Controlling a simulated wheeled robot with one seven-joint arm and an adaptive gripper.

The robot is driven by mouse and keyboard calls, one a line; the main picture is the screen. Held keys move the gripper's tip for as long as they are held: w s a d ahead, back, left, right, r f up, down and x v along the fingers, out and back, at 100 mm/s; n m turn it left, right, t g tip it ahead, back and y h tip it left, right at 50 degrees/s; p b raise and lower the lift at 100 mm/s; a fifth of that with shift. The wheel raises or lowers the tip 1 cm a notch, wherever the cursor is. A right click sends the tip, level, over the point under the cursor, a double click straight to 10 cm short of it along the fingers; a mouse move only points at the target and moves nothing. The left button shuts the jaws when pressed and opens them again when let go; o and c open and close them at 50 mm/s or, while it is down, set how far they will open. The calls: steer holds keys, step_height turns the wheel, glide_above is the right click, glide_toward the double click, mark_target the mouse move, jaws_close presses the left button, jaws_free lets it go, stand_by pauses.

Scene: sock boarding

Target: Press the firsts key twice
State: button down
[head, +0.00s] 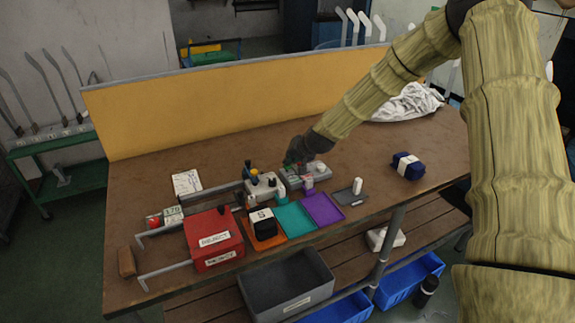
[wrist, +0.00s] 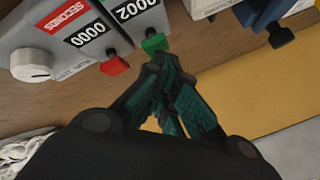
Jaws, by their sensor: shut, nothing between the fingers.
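The counter unit (head: 311,176) is a small grey device on the table, below my gripper in the head view. In the wrist view it has a red SECONDS label (wrist: 68,22) and a display reading 0000 (wrist: 88,33) by a red key (wrist: 115,65). Beside that, another display reads 0002 (wrist: 130,9) by a green key (wrist: 153,42); its label is out of frame. My gripper (wrist: 160,62) is shut and empty, fingertips right at the green key. I cannot tell whether they touch it. My gripper also shows in the head view (head: 298,156).
A red box (head: 213,240) stands left. A dark blue bundle (head: 408,166) lies right. A yellow panel (head: 230,100) backs the table.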

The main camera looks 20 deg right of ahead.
steer(key=shift+r+p, duration=0.35)
steer(key=shift+r, duration=0.35)
steer(key=shift+r+p, duration=1.65)
steer(key=shift+r, duration=0.9)
